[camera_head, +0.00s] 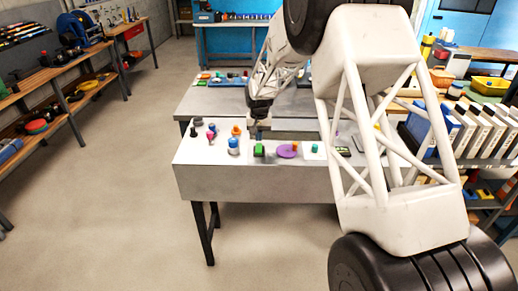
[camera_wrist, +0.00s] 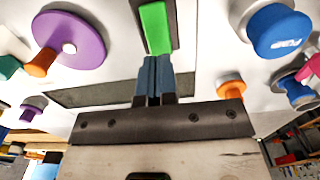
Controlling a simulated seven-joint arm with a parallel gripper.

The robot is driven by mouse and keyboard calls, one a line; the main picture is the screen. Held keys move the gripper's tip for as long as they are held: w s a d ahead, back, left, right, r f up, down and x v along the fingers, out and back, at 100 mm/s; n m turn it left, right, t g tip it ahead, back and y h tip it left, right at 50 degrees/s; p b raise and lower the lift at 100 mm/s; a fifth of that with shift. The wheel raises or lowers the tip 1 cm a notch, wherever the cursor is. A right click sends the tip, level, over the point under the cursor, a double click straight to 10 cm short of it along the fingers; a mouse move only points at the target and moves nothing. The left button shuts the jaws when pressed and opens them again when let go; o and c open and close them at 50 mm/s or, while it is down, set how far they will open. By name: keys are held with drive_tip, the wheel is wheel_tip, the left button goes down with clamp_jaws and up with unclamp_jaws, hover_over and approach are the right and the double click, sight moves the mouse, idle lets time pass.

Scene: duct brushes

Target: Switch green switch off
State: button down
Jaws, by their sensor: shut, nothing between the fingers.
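The green switch (camera_head: 259,151) is a bright green rocker in a dark frame on the grey bench panel. In the wrist view the green switch (camera_wrist: 155,27) is at top centre, with its near end by my fingertips. My gripper (camera_wrist: 153,62) is shut and empty, its two blue-grey fingers pressed together and pointing at the switch. In the head view my gripper (camera_head: 254,131) is just behind and above the switch. I cannot tell whether the fingertips touch it.
A purple disc (camera_wrist: 70,38) with an orange knob (camera_wrist: 40,63) is on one side of the switch. A blue knob (camera_wrist: 277,30) and an orange knob (camera_wrist: 230,88) are on the other. More controls stand on the panel (camera_head: 265,182).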

sight(259, 145)
drive_tip(key=shift+f, duration=1.3)
idle(1.5)
drive_tip(key=shift+r, duration=3.5)
